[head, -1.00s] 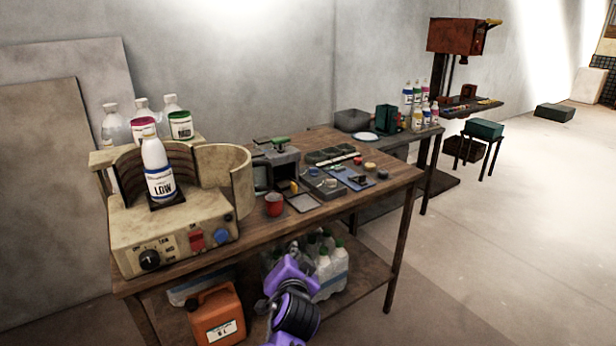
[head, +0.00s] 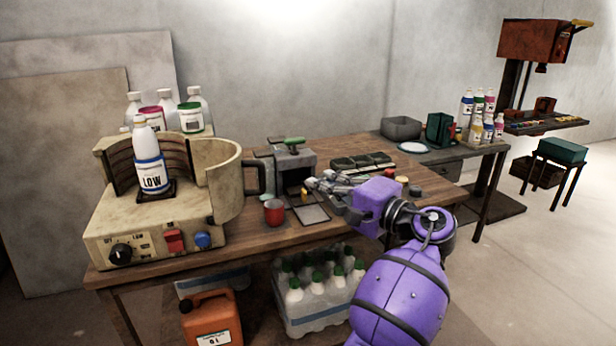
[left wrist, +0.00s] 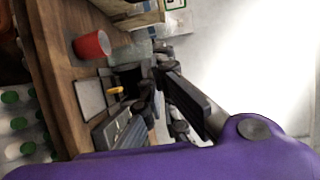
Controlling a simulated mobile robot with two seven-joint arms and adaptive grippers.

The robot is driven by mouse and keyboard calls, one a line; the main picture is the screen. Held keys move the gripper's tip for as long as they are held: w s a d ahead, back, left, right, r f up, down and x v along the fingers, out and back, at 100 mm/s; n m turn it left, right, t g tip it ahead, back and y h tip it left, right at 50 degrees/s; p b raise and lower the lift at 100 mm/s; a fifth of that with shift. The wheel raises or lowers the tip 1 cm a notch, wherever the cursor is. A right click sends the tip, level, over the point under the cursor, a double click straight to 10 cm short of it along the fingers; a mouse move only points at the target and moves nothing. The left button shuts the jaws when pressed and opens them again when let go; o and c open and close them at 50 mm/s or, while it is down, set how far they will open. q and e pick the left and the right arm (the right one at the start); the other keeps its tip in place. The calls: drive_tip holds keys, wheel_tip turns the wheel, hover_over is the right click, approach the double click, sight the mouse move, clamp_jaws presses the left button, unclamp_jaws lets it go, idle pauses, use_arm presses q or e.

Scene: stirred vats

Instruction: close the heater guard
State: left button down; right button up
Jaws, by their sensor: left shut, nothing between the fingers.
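The beige heater (head: 150,228) stands at the left end of the wooden bench. Its guard (head: 224,180) is a curved beige panel at the heater's right side, swung open, leaving the front uncovered. A white bottle labelled LOW (head: 150,165) stands upright on the heater's dark plate, before the ribbed curved back wall. My left gripper (head: 316,184) is shut and empty above the bench, well to the right of the guard and apart from it. Its dark fingers also show in the left wrist view (left wrist: 160,72). My right gripper is not in view.
A red cup (head: 274,212) and a grey machine with a green handle (head: 294,165) stand between the guard and my gripper. White containers (head: 192,117) stand behind the heater. An orange jug (head: 212,320) and packed bottles (head: 315,300) are below the bench top.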

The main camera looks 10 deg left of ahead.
use_arm(q)
drive_tip(key=w+a+p, duration=0.1)
drive_tip(key=a, duration=0.8)
drive_tip(key=shift+a, duration=0.25)
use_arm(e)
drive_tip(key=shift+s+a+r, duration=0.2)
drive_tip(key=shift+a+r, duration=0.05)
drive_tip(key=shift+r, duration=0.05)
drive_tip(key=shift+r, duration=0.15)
